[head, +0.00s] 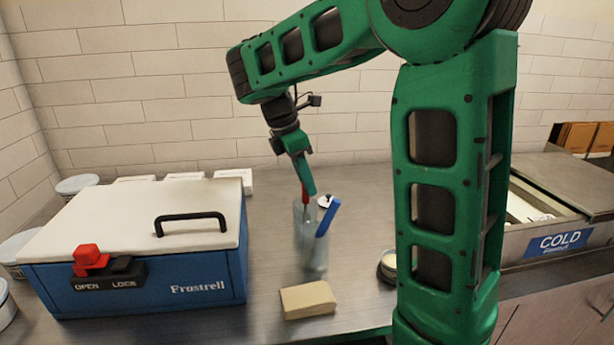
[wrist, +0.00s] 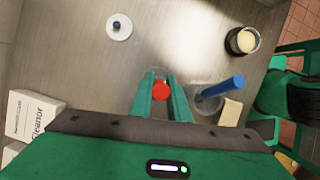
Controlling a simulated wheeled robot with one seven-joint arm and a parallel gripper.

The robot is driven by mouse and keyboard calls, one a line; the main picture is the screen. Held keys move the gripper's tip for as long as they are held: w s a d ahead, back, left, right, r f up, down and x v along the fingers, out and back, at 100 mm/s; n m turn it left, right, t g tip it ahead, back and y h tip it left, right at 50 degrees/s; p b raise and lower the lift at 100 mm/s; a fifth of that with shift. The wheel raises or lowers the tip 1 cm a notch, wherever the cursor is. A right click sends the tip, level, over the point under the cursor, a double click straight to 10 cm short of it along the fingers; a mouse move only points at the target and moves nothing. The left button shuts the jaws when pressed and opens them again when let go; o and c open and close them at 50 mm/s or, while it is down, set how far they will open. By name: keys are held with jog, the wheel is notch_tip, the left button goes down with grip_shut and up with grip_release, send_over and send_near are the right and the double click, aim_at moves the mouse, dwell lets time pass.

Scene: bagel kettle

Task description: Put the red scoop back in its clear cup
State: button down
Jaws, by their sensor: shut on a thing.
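My gripper (head: 309,188) points down over the counter and is shut on the red scoop (head: 305,197). The scoop's red end also shows between the fingertips in the wrist view (wrist: 161,91). The clear cup (head: 311,250) stands upright on the counter, with a blue-handled tool (head: 328,217) leaning in it to the right. In the head view the red scoop is at the cup's top left. In the wrist view the cup (wrist: 205,105) is right of the fingers. The scoop's lower end is hidden, so I cannot tell whether it is inside the cup.
A beige block (head: 308,300) lies in front of the cup. A blue cooler with a white lid (head: 140,222) stands left. A small round container (head: 388,266) is right. A white disc with a dark knob (wrist: 119,26) lies on the counter. A COLD bin (head: 556,243) is far right.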

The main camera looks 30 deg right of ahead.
jog(key=shift+f, duration=0.2)
jog(key=c, duration=1.6)
grip_release()
jog(key=shift+r, duration=0.1)
